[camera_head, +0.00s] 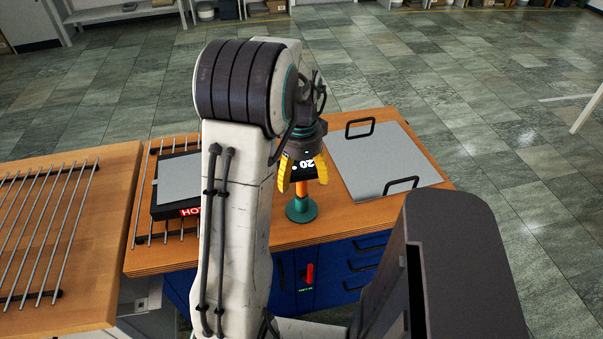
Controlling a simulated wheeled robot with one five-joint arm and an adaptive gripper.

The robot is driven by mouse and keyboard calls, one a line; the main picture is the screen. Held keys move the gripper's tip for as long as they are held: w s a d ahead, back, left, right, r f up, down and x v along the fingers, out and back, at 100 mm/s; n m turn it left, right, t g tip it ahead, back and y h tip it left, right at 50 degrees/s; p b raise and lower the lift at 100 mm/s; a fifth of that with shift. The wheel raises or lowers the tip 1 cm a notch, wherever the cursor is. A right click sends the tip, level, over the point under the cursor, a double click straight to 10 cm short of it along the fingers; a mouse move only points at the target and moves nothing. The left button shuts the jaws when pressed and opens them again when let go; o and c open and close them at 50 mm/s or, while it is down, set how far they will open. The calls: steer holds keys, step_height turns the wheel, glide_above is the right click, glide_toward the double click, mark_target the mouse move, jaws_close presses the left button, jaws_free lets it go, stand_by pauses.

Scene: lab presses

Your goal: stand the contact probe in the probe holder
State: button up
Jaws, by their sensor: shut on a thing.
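My gripper (303,182) has yellow fingers pointing down, one on each side of the contact probe (301,190), and is shut on it. The probe has a black head with a lit display reading about 20, and an orange part below it. The probe holder (301,211) is a green stand with a round foot on the wooden bench, directly below the gripper in the picture. The orange part runs down to the green stand and overlaps it. I cannot tell whether the probe's lower end is inside the holder or just above or in front of it.
A dark heated plate (178,184) with a red HOT label lies on rods left of my arm. A grey plate (382,160) with two black handles lies to the right. Another bench (110,230) with rods stands at far left. Blue drawers (345,262) are below the bench.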

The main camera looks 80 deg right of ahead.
steer(key=shift+f, duration=0.35)
steer(key=o, duration=1.1)
steer(key=shift+o, duration=0.2)
steer(key=shift+r, duration=0.1)
step_height(320, 180, up, 12)
steer(key=shift+a, duration=0.1)
